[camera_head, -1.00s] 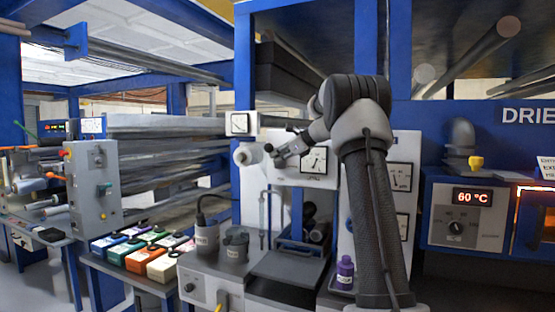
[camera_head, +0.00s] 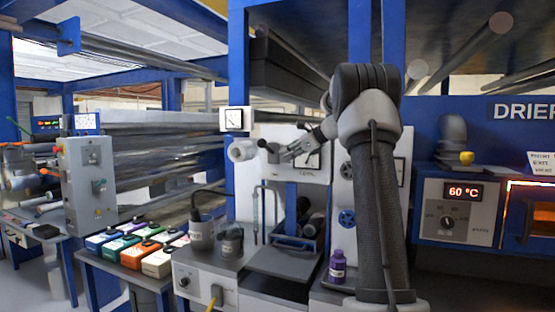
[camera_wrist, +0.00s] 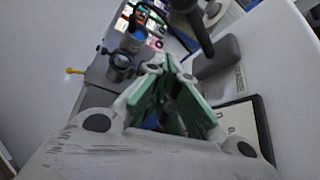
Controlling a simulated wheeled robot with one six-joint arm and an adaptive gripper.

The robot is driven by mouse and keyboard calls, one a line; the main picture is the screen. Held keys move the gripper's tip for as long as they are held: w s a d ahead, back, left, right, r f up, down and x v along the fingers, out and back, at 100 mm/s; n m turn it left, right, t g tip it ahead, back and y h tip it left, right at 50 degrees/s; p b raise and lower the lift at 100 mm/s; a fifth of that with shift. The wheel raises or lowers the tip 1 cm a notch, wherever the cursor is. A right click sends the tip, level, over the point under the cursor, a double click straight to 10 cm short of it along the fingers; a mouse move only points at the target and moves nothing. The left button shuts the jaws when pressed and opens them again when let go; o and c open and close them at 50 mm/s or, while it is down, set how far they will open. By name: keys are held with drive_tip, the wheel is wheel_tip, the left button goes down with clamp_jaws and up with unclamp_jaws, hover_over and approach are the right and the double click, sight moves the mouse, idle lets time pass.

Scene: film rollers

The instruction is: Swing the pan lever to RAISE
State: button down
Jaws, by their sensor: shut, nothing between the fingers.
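My gripper (camera_head: 284,156) is raised in front of the pale upright panel of the middle machine in the head view. In the wrist view its green-padded fingers (camera_wrist: 172,75) come together, shut and empty. A dark bar with a rounded end (camera_wrist: 200,35), which looks like a lever, stands just beyond and right of the fingertips in the wrist view, apart from them as far as I can tell. Any RAISE marking is too small to read. A grey pan-like tray (camera_head: 285,262) sits low on the machine, below my gripper.
A white roll (camera_head: 242,151) and a dial gauge (camera_head: 236,119) are left of my gripper. Dark pots (camera_head: 202,232) and a purple bottle (camera_head: 337,266) stand on the bench below. Coloured boxes (camera_head: 130,257) stand left. A drier control panel (camera_head: 458,208) is at right.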

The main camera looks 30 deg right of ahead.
drive_tip(key=shift+v, duration=1.6)
drive_tip(key=s+f+n+g+h, duration=0.2)
drive_tip(key=s+f+n+g, duration=0.2)
drive_tip(key=s+f+n, duration=0.6)
drive_tip(key=s+a+f+n+h, duration=0.1)
drive_tip(key=s+a+n, duration=0.4)
drive_tip(key=s, duration=0.5)
drive_tip(key=s+a+f+n+g+h, duration=0.1)
drive_tip(key=s+a+f+n, duration=0.2)
drive_tip(key=s+a+n, duration=0.3)
drive_tip(key=s+a+f+n+g+h, duration=0.1)
drive_tip(key=s+a+n, duration=0.4)
drive_tip(key=s, duration=1)
drive_tip(key=shift+s+a+f+n+h, duration=0.35)
drive_tip(key=shift+a+f+h, duration=0.15)
drive_tip(key=shift+a, duration=0.6)
